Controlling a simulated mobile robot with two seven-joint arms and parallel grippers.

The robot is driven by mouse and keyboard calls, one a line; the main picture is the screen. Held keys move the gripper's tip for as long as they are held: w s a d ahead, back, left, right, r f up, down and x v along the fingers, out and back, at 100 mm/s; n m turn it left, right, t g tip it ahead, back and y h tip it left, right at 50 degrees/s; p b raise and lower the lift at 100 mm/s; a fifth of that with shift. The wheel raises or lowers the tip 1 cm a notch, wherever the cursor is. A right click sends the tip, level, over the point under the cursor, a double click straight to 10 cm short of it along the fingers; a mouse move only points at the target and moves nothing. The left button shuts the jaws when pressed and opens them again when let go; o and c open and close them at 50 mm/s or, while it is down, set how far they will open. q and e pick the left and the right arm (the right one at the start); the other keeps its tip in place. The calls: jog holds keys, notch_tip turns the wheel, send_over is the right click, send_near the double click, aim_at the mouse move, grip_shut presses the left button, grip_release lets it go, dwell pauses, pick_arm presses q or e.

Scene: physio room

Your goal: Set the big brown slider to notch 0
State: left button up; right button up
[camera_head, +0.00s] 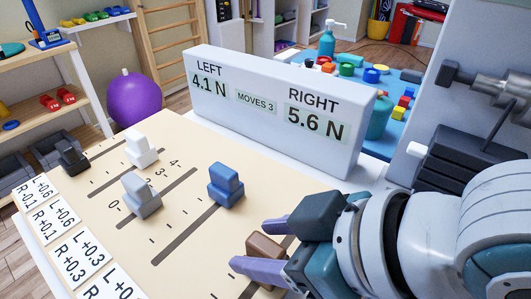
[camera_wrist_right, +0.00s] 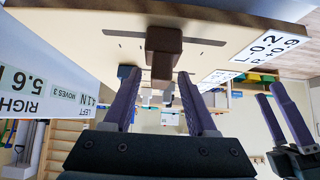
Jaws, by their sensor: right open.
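The brown slider (camera_head: 265,247) is a stepped block on the nearest slot of the beige board (camera_head: 140,215); it also shows in the right wrist view (camera_wrist_right: 163,50). My right gripper (camera_head: 255,244) is open, its purple fingers on either side of the brown slider in the head view. In the wrist view its fingertips (camera_wrist_right: 160,74) are at or just short of the block; I cannot tell if they touch it. No notch number is readable beside its slot. My left gripper (camera_wrist_right: 270,91) shows at the right of the wrist view, fingers apart and empty.
Blue (camera_head: 226,185), grey (camera_head: 141,195), white (camera_head: 140,148) and black (camera_head: 72,155) sliders stand on other slots. A white display (camera_head: 275,110) behind the board reads left 4.1 N, right 5.6 N, moves 3. Number cards (camera_head: 72,252) line the board's left edge.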

grip_shut()
dwell(0.3)
dwell(1.1)
